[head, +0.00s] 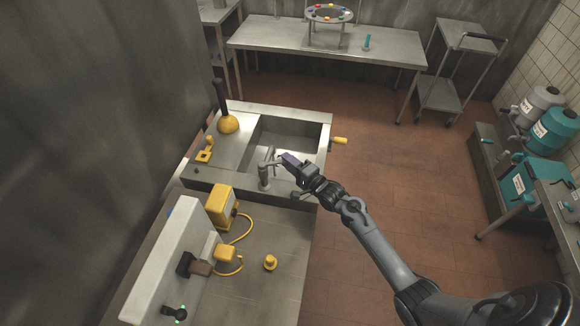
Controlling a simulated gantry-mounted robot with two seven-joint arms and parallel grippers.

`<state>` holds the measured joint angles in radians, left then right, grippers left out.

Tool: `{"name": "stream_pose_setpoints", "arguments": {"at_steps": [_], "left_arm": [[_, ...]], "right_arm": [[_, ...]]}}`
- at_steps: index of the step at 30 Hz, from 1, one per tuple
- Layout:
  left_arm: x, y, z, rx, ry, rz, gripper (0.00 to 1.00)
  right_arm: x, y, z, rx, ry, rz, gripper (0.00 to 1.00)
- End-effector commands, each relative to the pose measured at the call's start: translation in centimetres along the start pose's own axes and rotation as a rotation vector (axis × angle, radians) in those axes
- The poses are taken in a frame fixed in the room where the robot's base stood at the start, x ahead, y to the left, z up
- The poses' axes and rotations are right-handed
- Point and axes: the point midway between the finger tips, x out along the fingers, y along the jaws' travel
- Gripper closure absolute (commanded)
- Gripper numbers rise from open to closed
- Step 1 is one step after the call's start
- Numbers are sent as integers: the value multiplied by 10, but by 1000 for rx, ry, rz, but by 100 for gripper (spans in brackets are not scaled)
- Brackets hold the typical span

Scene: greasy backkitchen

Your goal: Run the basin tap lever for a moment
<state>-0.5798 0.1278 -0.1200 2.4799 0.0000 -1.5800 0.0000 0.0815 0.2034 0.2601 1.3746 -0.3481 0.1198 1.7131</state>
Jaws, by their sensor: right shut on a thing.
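The basin (285,136) is a grey metal sink set in a worktop near the middle of the head view. The tap (264,176) stands upright at its near edge, a small grey post with a lever at its top. My right gripper (285,159) reaches in from the lower right and is shut at the tap's top, on what looks like the lever. The fingers hide most of the lever, so its angle cannot be told. My left gripper is not in view.
A yellow plunger-like thing (228,124) and a yellow fitting (205,152) stand left of the basin. A yellow box (221,205) with a cable and a white panel (160,262) stand in front. A yellow handle (340,141) juts out right.

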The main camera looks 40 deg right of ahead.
Motion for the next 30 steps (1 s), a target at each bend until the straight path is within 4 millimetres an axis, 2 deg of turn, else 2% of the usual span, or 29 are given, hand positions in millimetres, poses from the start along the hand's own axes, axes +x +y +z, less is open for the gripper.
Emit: {"name": "stream_pose_setpoints", "arguments": {"at_steps": [26, 27, 30], "left_arm": [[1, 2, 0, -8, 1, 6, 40], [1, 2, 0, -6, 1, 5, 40], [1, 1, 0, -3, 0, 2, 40]], "right_arm": [[9, 2, -7, 1, 3, 4, 90], [9, 2, -7, 1, 3, 4, 71], [9, 2, -6, 1, 3, 4, 56]]}}
